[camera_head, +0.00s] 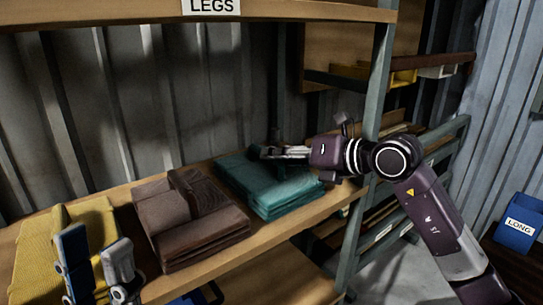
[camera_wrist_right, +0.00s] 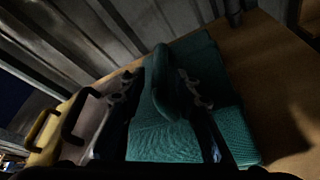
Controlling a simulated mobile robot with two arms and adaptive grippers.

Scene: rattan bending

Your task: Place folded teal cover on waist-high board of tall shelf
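The folded teal cover (camera_head: 270,186) lies on the wooden board (camera_head: 262,238) of the tall shelf, right of a folded brown cover. It has a raised fold on top, which shows in the right wrist view (camera_wrist_right: 165,85). My right gripper (camera_head: 272,153) is over the teal cover's back part. In the right wrist view its fingers (camera_wrist_right: 160,88) are spread on either side of the raised fold, with gaps visible, so it looks open. My left gripper (camera_head: 95,262) is at the lower left in front of the yellow cover, its fingers apart and nothing between them.
The folded brown cover (camera_head: 190,220) and a yellow cover (camera_head: 65,240) lie on the same board. An upper board labelled LEGS (camera_head: 300,10) is above. The shelf's metal post (camera_head: 368,150) stands close to my right arm. A blue LONG bin (camera_head: 516,235) is at far right.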

